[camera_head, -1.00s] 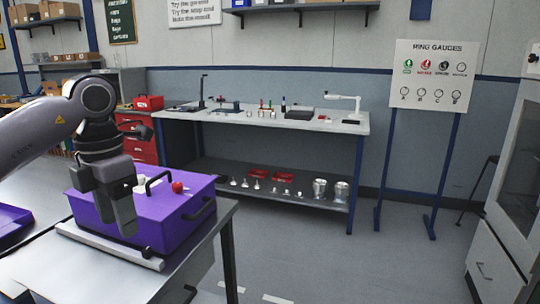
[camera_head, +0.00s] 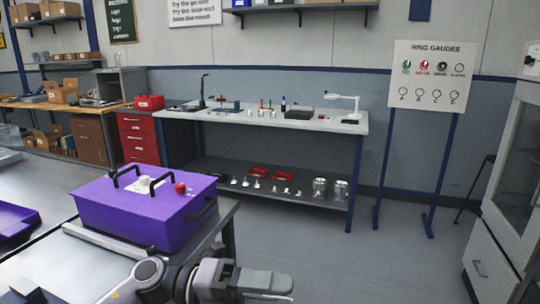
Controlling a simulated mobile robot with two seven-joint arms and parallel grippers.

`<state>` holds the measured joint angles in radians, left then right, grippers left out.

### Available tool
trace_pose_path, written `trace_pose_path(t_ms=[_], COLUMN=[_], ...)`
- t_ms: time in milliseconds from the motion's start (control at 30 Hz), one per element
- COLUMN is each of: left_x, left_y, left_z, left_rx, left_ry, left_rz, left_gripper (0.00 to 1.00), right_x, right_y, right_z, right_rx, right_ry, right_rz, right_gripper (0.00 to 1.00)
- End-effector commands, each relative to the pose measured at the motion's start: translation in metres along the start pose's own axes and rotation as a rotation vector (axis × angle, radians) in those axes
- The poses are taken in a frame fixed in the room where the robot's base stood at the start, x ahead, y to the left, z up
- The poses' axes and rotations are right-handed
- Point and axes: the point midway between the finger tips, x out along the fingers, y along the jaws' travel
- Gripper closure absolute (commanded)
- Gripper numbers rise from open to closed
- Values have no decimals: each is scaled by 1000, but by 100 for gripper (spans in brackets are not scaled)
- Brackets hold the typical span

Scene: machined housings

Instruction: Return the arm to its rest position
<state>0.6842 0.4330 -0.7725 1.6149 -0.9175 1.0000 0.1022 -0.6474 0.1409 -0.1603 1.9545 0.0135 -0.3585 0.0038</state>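My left arm shows low at the bottom of the head view, coming in from the lower left. Its gripper (camera_head: 278,284) points right, low in front of the table corner and below the purple case. It is seen from the side, so the finger gap is hidden. Nothing shows in it. My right gripper is not in view.
The near table (camera_head: 40,262) fills the lower left, with a purple tray (camera_head: 14,222) at its left edge. A grey workbench (camera_head: 260,120) with tools stands at the back wall. A ring gauge board (camera_head: 432,75) and a cabinet (camera_head: 505,215) are right. The middle floor is clear.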

Motion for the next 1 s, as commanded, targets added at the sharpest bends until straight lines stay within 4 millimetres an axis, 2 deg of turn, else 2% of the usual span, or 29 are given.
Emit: trace_pose_path(t_ms=[133, 267, 433, 567, 667, 767, 900, 1000], left_x=[-3, -21, -60, -94, -122, -147, -174, -187], left_y=[-2, 7, 41, 82, 119, 158, 207, 231], left_z=[6, 16, 19, 7, -14, -45, -105, -146], left_rx=[-180, -357, -614, -828, -1002, -1182, -1428, -1574], left_ry=[-214, -421, -709, -935, -1110, -1283, -1507, -1631], left_rz=[-221, -378, -535, -617, -659, -682, -682, -670], left_gripper=[43, 43, 43, 43, 43, 43, 43, 43], right_x=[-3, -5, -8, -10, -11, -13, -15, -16], right_y=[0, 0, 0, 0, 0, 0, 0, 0], right_z=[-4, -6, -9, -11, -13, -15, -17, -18], right_rx=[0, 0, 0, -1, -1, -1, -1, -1], right_ry=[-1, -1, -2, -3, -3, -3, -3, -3], right_rz=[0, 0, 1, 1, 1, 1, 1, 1], right_gripper=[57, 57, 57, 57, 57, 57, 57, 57])
